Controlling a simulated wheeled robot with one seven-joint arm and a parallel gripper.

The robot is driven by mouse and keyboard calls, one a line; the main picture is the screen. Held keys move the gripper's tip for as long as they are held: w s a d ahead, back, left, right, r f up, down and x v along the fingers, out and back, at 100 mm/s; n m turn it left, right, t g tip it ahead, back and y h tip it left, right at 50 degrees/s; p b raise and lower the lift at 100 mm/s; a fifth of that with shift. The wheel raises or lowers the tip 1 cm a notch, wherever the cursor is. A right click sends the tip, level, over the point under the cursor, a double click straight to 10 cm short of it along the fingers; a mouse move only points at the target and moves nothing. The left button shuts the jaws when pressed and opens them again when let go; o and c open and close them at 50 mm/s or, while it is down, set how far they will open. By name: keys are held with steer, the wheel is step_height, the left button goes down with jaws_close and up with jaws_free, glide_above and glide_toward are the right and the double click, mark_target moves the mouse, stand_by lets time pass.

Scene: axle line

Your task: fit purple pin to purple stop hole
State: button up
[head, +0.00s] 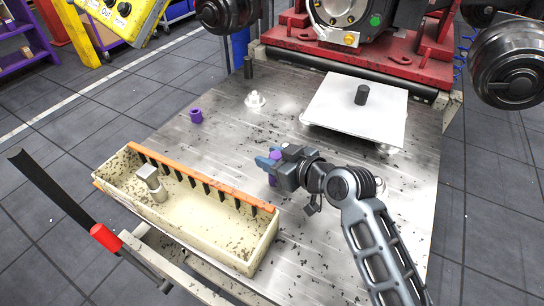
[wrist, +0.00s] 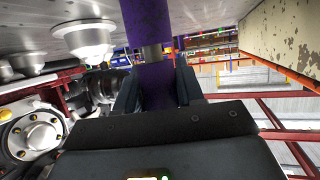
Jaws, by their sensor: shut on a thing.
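The purple pin (head: 271,181) is held in my gripper (head: 272,163) above the metal table, with purple showing above and below the jaws. In the wrist view the pin (wrist: 157,92) stands between the two dark fingers, with a grey band and a wider purple part beyond it. The jaws are shut on it. A short purple ring-like stop (head: 196,116) with a dark opening on top stands on the table, left of and farther back than my gripper. The pin is apart from it. The pin's lower end over the table is partly hard to make out.
A cream bin (head: 190,232) with an orange toothed edge and a grey part inside lies front left. A white flanged knob (head: 255,99) stands right of the stop. A white plate (head: 340,106) with a dark peg (head: 361,94) is back right. The table between gripper and stop looks clear.

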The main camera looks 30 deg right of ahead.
steer(key=shift+f+b, duration=0.55)
steer(key=shift+f, duration=0.2)
steer(key=o, duration=1.2)
steer(key=shift+v, duration=3.9)
